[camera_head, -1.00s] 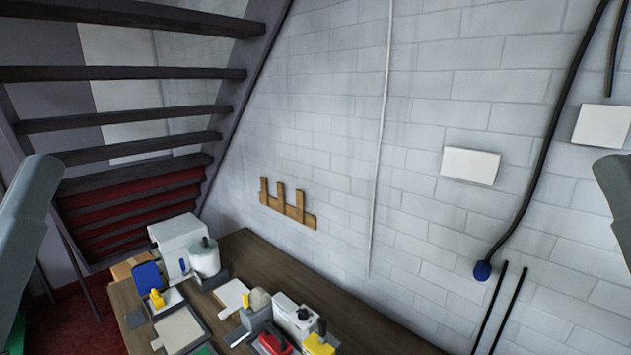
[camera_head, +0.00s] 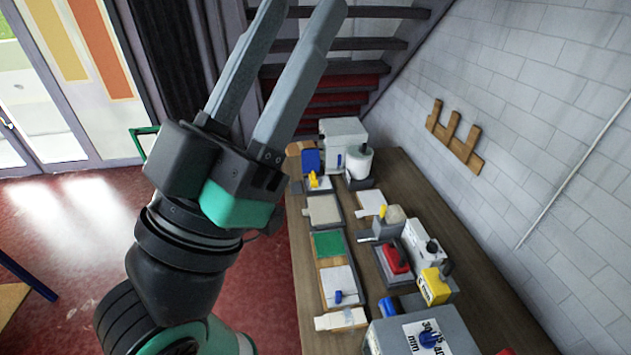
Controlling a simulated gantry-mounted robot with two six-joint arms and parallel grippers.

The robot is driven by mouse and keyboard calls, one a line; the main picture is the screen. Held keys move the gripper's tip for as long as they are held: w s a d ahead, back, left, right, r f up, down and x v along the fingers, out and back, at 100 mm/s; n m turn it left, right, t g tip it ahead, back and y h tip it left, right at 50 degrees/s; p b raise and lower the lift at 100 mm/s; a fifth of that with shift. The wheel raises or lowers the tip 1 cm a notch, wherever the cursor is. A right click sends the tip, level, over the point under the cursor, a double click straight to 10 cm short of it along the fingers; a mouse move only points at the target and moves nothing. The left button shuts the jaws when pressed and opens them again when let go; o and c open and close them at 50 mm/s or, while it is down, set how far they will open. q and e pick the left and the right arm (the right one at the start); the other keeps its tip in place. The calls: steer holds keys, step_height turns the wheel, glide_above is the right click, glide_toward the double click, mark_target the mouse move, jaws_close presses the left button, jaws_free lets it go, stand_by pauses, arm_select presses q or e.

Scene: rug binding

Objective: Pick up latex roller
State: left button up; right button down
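My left gripper (camera_head: 300,25) is large in the left half of the view. It points up, its two fingers are apart, and nothing shows between them. It is close to the camera, in front of the stairs and left of the bench items. My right gripper is not in view. I cannot surely tell which bench item is the latex roller. A small yellow-handled tool (camera_head: 313,181) sits by a tray at the far end of the bench. A small blue piece (camera_head: 338,297) lies on a white sheet nearer to me.
The wooden bench (camera_head: 300,262) runs along the brick wall. A white machine (camera_head: 338,132), a white spool (camera_head: 358,160), a red tool (camera_head: 396,260), a yellow block (camera_head: 436,287) and a grey box (camera_head: 395,335) crowd it. Red floor (camera_head: 85,235) is open at left.

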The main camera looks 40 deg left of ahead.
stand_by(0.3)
arm_select(q)
steer(key=o, duration=0.6)
steer(key=shift+c, duration=0.2)
